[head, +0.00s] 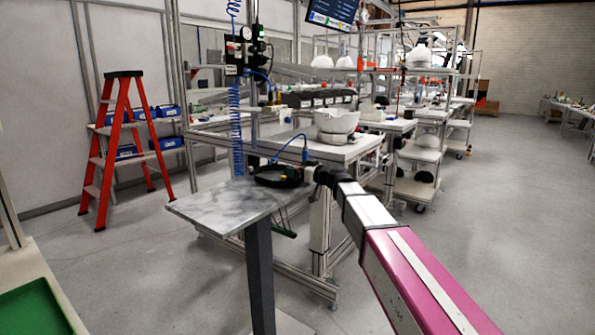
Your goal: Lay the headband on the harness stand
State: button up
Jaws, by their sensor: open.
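A black ring-shaped piece, which looks like the headband (268,182), is at the far right corner of a grey marbled tabletop (220,205). My arm reaches in from the lower right. My gripper (308,173) is at the right side of the black ring, very close to it; the jaws are small and dark here. It is open, and I cannot tell whether the ring lies between its fingers. I cannot make out with certainty which thing is the harness stand.
A white bowl-like piece (337,122) is on the bench (330,150) behind. A blue coiled hose (236,130) hangs behind the tabletop. A green tray (32,310) is at lower left. A red stepladder (122,150) stands at left. The floor on the right is clear.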

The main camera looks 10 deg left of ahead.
jog(key=v, duration=1.2)
jog(key=s+d+f+m+g+h, duration=0.2)
jog(key=s+d+f+m+h, duration=0.15)
jog(key=d+f, duration=0.5)
jog(key=s+d+f+m+g+h, duration=0.15)
jog(key=s+d+f+h, duration=0.3)
jog(key=f, duration=0.75)
jog(key=s+d+f+m+g+h, duration=0.1)
jog(key=s+d+f+m+h, duration=0.2)
jog(key=d+f, duration=0.65)
jog(key=s+d+f+m+g+h, duration=0.3)
jog(key=s+d+f+m+h, duration=0.2)
jog(key=s+d+f, duration=0.3)
jog(key=shift+s+d+f, duration=0.3)
jog(key=shift+d, duration=0.95)
jog(key=shift+w, duration=0.1)
